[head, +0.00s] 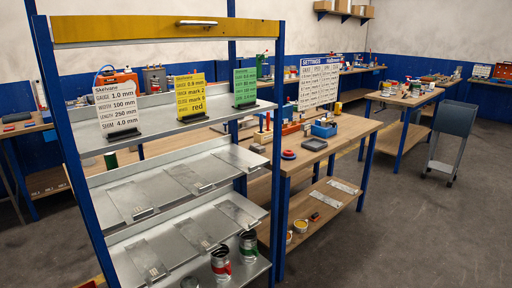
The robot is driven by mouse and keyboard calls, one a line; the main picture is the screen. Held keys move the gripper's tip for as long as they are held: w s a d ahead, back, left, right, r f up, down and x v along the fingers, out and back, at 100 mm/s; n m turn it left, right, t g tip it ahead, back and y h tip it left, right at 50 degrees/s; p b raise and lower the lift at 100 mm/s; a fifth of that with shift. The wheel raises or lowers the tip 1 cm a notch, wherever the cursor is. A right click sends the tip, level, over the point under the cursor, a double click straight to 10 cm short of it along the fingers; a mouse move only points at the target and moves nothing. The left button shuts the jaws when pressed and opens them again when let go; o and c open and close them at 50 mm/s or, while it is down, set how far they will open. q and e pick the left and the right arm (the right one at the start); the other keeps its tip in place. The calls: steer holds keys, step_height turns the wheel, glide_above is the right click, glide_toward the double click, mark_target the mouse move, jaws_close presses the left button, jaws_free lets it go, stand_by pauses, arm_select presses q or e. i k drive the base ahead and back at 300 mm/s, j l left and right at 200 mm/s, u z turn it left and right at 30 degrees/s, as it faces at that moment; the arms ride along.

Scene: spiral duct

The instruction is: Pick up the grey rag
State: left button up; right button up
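A small dark grey, flat-looking item (314,144) lies on the wooden top of the middle workbench (345,133). It could be the grey rag, but it is too small to tell. Another grey, low item (430,78) lies on a far bench at the back right and is also too small to identify. Neither of my grippers is in view.
A blue-framed metal shelf rack (180,170) with sign cards, metal sheets and cans stands close at the left. A blue bin (324,129) and a red-and-blue round item (288,155) are on the middle workbench. A grey wheeled stand (453,130) is at right. Floor (420,235) at front right is clear.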

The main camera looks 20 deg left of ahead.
mark_target(257, 148)
steer(key=i+u, duration=0.25)
steer(key=i, duration=0.25)
steer(key=i+u, duration=0.25)
steer(key=i, duration=0.25)
steer(key=i+l+u, duration=0.25)
steer(key=i, duration=0.25)
steer(key=i+l+u, duration=0.35)
steer(key=l, duration=0.25)
steer(key=i+l+u, duration=0.2)
steer(key=l, duration=0.15)
steer(key=i+l+u, duration=0.2)
steer(key=l, duration=0.15)
steer(key=l+u, duration=0.15)
steer(key=l, duration=0.25)
steer(key=k+l+u, duration=0.15)
steer(key=l, duration=0.2)
steer(key=l+u, duration=0.1)
steer(key=l, duration=0.25)
steer(key=k+l+u, duration=0.15)
steer(key=l, duration=0.2)
steer(key=k+l+u, duration=0.1)
steer(key=l, duration=0.2)
